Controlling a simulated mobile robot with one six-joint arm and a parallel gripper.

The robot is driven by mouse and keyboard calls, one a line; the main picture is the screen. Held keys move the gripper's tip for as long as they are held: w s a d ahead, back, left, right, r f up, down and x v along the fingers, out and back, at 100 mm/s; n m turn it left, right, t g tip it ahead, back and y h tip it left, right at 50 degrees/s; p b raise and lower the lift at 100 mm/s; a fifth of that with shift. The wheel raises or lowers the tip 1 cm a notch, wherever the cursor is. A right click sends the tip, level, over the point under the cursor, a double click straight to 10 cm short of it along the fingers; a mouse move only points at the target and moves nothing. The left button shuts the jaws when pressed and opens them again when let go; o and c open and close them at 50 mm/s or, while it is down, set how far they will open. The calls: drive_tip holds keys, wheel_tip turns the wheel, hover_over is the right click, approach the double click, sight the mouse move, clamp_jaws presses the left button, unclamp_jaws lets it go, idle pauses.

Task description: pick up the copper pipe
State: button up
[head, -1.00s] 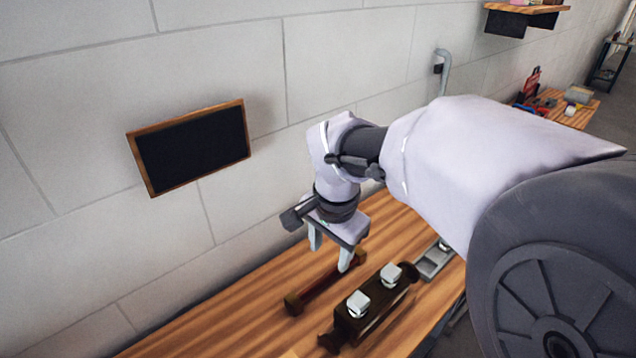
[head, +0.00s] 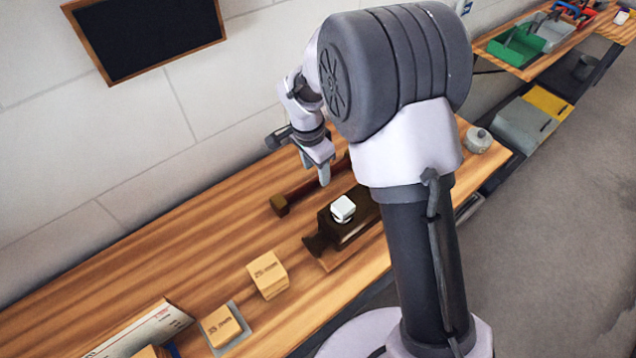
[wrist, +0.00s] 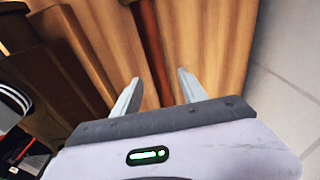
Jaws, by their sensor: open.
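The copper pipe (head: 298,196) is a reddish-brown rod with a wider block-like end, lying on the wooden bench. My arm hides part of it in the head view. In the wrist view the pipe (wrist: 153,45) runs away from me between the two fingers. My gripper (head: 318,172) is open and points down over the pipe; in the wrist view the gripper's fingers (wrist: 158,80) stand apart with nothing held. I cannot tell the exact height of the fingertips above the pipe.
A dark brown body with a white nut (head: 343,208) stands close beside the pipe. Small cardboard boxes (head: 268,275) sit farther left on the bench (head: 190,250). A wall with a blackboard (head: 150,35) is behind.

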sight(317, 178)
drive_tip(key=f+b, duration=0.1)
drive_tip(key=f, duration=0.2)
drive_tip(key=shift+d+f, duration=0.2)
drive_tip(key=shift+r, duration=0.1)
clamp_jaws()
idle(1.0)
